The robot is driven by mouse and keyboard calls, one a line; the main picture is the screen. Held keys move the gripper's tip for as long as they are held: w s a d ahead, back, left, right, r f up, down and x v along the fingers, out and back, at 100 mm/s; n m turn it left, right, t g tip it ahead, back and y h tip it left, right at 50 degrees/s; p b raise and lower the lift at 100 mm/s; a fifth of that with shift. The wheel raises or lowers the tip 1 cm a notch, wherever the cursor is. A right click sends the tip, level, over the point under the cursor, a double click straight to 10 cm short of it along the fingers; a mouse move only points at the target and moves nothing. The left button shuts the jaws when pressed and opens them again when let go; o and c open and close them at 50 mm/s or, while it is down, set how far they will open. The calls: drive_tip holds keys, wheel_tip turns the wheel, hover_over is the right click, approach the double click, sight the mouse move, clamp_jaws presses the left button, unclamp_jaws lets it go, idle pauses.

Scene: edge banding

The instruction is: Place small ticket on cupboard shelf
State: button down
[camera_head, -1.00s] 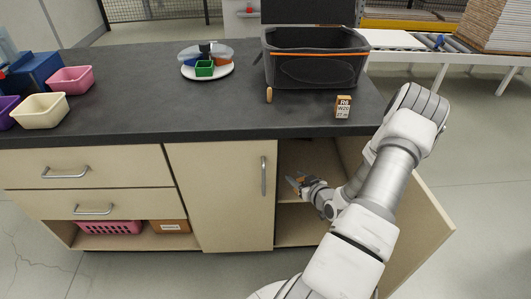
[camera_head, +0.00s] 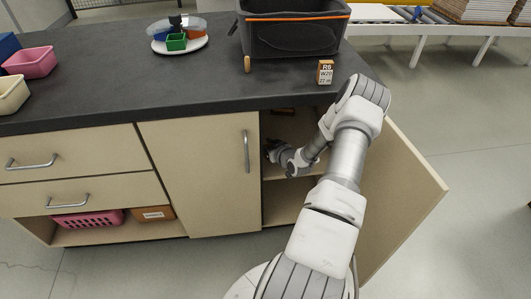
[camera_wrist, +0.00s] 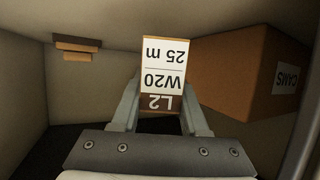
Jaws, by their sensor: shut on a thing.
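The small ticket (camera_wrist: 162,72), a brown block with a white label reading "L2 W20 25 m", is between the fingers of my gripper (camera_wrist: 160,112) in the wrist view. Its text appears upside down there. In the head view my gripper (camera_head: 270,151) reaches inside the open cupboard, above the shelf (camera_head: 285,187), close to the cupboard's left side. The ticket cannot be made out in the head view. I cannot tell whether it touches the shelf.
A cardboard box (camera_wrist: 238,70) labelled "CAMS" stands right of the ticket in the wrist view. A small brown block (camera_wrist: 77,45) shows upper left. The open cupboard door (camera_head: 400,190) is right of my arm. Another ticket, "R6" (camera_head: 325,72), stands on the counter (camera_head: 215,88).

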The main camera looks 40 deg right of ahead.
drive_tip(key=shift+f+b, duration=0.65)
drive_tip(key=shift+f, duration=1.05)
drive_tip(key=shift+f, duration=0.15)
drive_tip(key=shift+c, duration=2.1)
unclamp_jaws()
drive_tip(key=shift+r, duration=0.25)
drive_tip(key=p+v, duration=0.4)
drive_tip(key=v, duration=0.8)
drive_tip(key=shift+f, duration=0.15)
